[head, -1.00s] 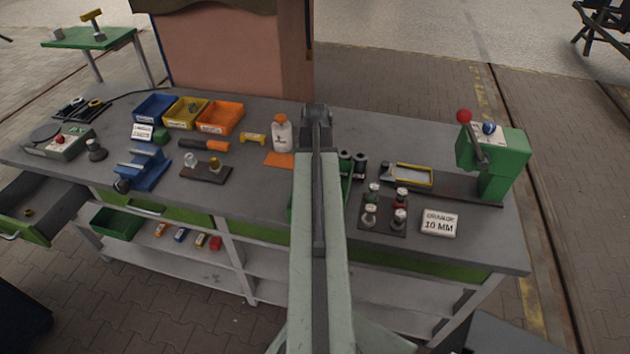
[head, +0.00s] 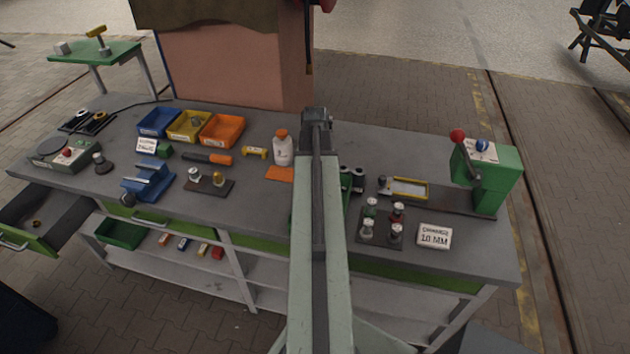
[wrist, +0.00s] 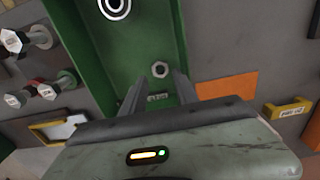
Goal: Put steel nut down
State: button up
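The steel nut (wrist: 160,69), a small grey hexagon with a dark hole, lies on the floor of a green channel-shaped holder (wrist: 130,45) in the wrist view. My gripper (wrist: 158,80) is above the holder, its two dark fingers apart. The nut shows just beyond and between the fingertips, with visible space on both sides. A small lettered label (wrist: 158,97) shows between the fingers. In the head view my arm hides the nut and gripper, and only slivers of the green holder (head: 346,196) show beside it.
A black-and-white ring (wrist: 115,7) sits farther along the holder. Bolts (wrist: 15,42) stand to its left, and an orange sheet (wrist: 228,86) lies to its right. On the bench are a green press (head: 497,178), a "10 MM" sign (head: 434,236) and a white bottle (head: 283,150).

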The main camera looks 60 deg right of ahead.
notch_tip(320, 180, up, 7)
jog(key=p, duration=0.5)
jog(key=w+a+n, duration=0.4)
jog(key=w+a, duration=0.5)
jog(key=a, duration=0.3)
jog(key=w+a+n, duration=0.3)
jog(key=w+a, duration=0.5)
jog(key=a, duration=0.3)
jog(key=w+a+n, duration=0.2)
jog(key=a+n, duration=0.1)
jog(key=a, duration=1)
jog(key=w+a+n, duration=0.2)
jog(key=a+n, duration=0.2)
jog(key=a, duration=0.9)
jog(key=shift+a+n, duration=0.3)
jog(key=shift+a, duration=0.1)
jog(key=shift+f, duration=0.1)
